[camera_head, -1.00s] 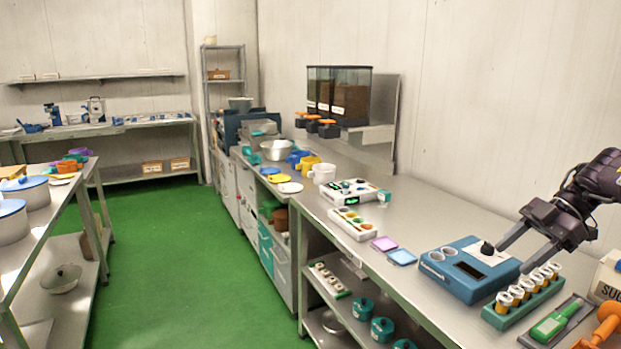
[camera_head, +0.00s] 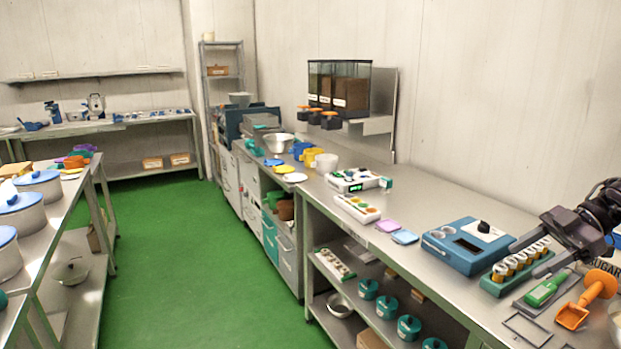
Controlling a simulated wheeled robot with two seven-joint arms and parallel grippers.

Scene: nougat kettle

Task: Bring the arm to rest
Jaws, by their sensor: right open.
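My right gripper (camera_head: 525,261) is dark grey and open, with its arm coming in from the right edge. Its two fingers are apart and empty, and they point left across the green rack (camera_head: 497,284) of white-and-orange vials. The fingers overlap the rack in this view; I cannot tell the height between them. The blue device (camera_head: 462,262) with a black knob (camera_head: 484,227) stands just left of the fingers. My left gripper is not in view.
A green-handled tool (camera_head: 547,289) lies on a tray near the gripper, with an orange scoop (camera_head: 582,305) to its right. A sugar bin (camera_head: 604,264) is partly hidden behind the arm. The steel counter (camera_head: 440,207) is bare behind the blue device.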

